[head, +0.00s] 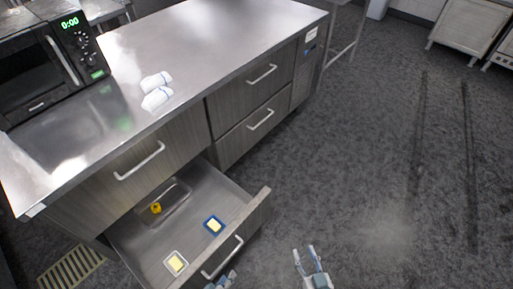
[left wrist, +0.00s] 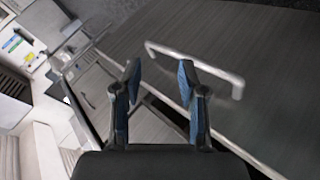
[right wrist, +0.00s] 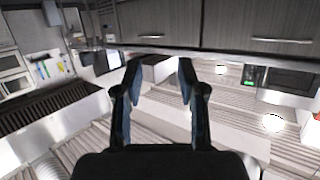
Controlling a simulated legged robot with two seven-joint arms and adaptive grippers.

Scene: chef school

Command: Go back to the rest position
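My left gripper (head: 224,280) shows at the bottom edge of the head view, close to the front of the open drawer (head: 256,212), and is mostly cut off. In the left wrist view its two fingers (left wrist: 160,73) are apart with nothing between them, and a drawer front with a handle (left wrist: 200,68) lies beyond. My right gripper (head: 306,252) is over the bare floor, right of the drawer. In the right wrist view its fingers (right wrist: 158,66) are spread and empty. I cannot tell whether the left gripper touches the drawer.
The open drawer holds a small yellow object (head: 156,208), a blue-edged item (head: 214,225) and a pale-edged item (head: 176,263). Above it, the steel counter (head: 215,35) carries a microwave (head: 40,65) and two white shakers (head: 157,97). The dark floor (head: 390,150) to the right is clear.

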